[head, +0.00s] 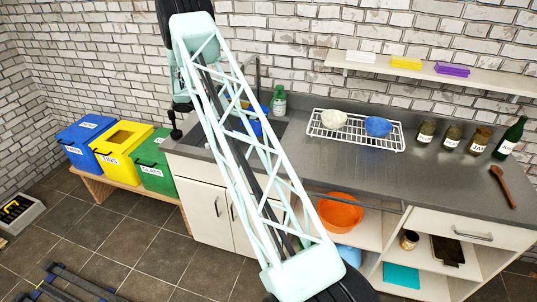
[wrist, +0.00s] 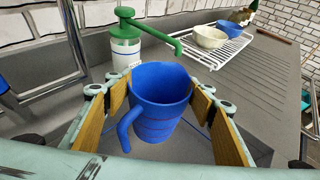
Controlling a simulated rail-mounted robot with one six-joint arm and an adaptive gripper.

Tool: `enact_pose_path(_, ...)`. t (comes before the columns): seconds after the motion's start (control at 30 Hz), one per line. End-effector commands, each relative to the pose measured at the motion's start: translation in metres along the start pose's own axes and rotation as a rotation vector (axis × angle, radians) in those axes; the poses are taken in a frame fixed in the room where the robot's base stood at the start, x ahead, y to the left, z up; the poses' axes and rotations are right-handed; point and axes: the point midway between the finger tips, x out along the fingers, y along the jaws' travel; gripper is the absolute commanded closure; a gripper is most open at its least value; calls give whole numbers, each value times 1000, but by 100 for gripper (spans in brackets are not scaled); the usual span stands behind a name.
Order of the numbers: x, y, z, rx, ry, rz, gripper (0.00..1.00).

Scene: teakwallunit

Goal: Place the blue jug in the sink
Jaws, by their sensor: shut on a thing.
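The blue jug (wrist: 160,105) stands upright between the jaws in the wrist view, its handle towards the camera. My gripper (wrist: 160,92) is shut on it, one padded finger on each side. In the head view, blue parts of the jug (head: 256,127) show through my arm's lattice, near the soap dispenser. The fingers are mostly hidden there. The sink (head: 193,136) is a dark recess at the left end of the counter, largely hidden behind my arm. Whether the jug touches the counter is unclear.
A green-topped soap dispenser (wrist: 125,50) stands just behind the jug. A white dish rack (head: 355,131) with a white bowl (head: 332,119) and a blue bowl (head: 377,126) is to the right. Several jars and a green bottle (head: 510,137) stand farther right. The counter between is clear.

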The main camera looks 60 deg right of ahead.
Motion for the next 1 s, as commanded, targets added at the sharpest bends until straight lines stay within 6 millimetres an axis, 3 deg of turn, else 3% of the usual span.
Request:
enact_pose_path(0.13,29,-8,-2,33,0,-78,69)
enact_pose_path(0.37,53,-19,-6,64,0,-153,69)
enact_pose_path(1.0,60,-21,-15,69,-1,-167,69)
